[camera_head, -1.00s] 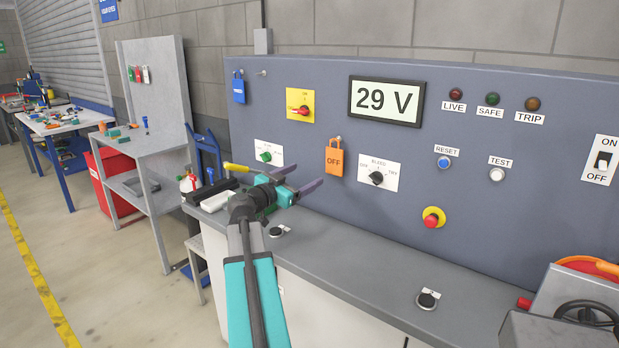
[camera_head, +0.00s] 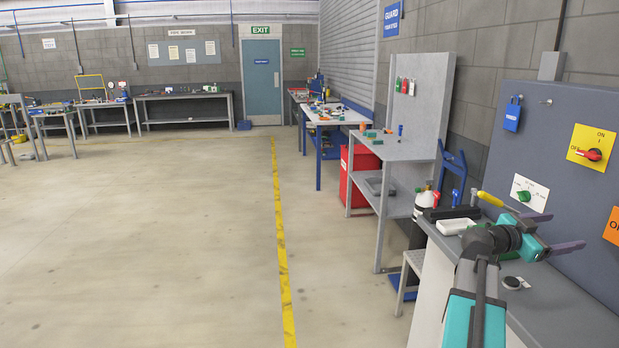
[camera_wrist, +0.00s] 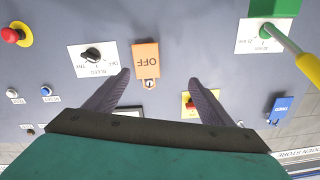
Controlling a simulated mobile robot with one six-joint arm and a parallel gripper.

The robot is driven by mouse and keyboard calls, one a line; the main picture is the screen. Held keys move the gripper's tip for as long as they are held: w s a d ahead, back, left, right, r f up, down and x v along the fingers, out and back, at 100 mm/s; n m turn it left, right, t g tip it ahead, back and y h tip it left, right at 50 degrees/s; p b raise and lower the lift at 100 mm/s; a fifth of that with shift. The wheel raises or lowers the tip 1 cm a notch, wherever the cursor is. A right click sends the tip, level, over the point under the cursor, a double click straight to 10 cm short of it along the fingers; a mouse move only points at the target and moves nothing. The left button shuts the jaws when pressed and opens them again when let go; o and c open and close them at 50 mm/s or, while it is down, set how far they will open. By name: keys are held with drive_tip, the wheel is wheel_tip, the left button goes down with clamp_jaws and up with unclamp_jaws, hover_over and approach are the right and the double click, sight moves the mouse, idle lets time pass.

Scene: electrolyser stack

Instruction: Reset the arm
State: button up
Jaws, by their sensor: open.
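My gripper (camera_head: 562,232) is at the right of the head view, above the grey bench top in front of the blue-grey control panel (camera_head: 548,135). Its two dark fingers are spread apart with nothing between them. In the wrist view my gripper (camera_wrist: 157,88) points at the panel, and the picture is upside down. The orange OFF tag (camera_wrist: 147,60) shows beyond the fingertips, apart from them. The teal and black arm reaches forward from the bottom right of the head view.
A yellow-handled tool (camera_head: 490,199) and a green knob (camera_head: 524,196) are near my gripper. A white tray (camera_head: 455,226) lies on the bench. A grey stool (camera_head: 413,262) and a red bin (camera_head: 361,175) stand left of it. The floor (camera_head: 150,240) at left is largely clear.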

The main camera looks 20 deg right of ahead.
drive_tip(key=w+a+f+n+t+y, duration=0.1)
drive_tip(key=w+a+f+n+t, duration=0.15)
drive_tip(key=w+a+f, duration=0.55)
drive_tip(key=w+a+f+n+t+y, duration=0.1)
drive_tip(key=w+a+f+n+t, duration=0.3)
drive_tip(key=w+f, duration=0.7)
drive_tip(key=w+a+f+n+y, duration=0.1)
drive_tip(key=a+f+y, duration=0.1)
drive_tip(key=a+f, duration=0.8)
drive_tip(key=w+a+f+n+y, duration=0.1)
drive_tip(key=w+a+f+y, duration=0.1)
drive_tip(key=a+f, duration=0.85)
drive_tip(key=s+a+f+n+g+y, duration=0.1)
drive_tip(key=s+a+f+n+y, duration=0.1)
drive_tip(key=s+a+f, duration=0.35)
drive_tip(key=s+a+f+n+g+y, duration=0.1)
drive_tip(key=s+a+f+n, duration=0.1)
drive_tip(key=a+f, duration=0.6)
drive_tip(key=s+a+f+n+g+y, duration=0.1)
drive_tip(key=s+a+f+n+y, duration=0.2)
drive_tip(key=f, duration=0.6)
drive_tip(key=s+a+f+n+g+y, duration=0.2)
drive_tip(key=s+a+f+n, duration=0.2)
drive_tip(key=s+a, duration=0.5)
drive_tip(key=s+a+f+n+g+y, duration=0.3)
drive_tip(key=s+a+f, duration=0.1)
drive_tip(key=s+a, duration=0.5)
drive_tip(key=shift+s+a+n+y, duration=0.3)
drive_tip(key=shift+s+a+n, duration=0.05)
drive_tip(key=shift+a, duration=0.45)
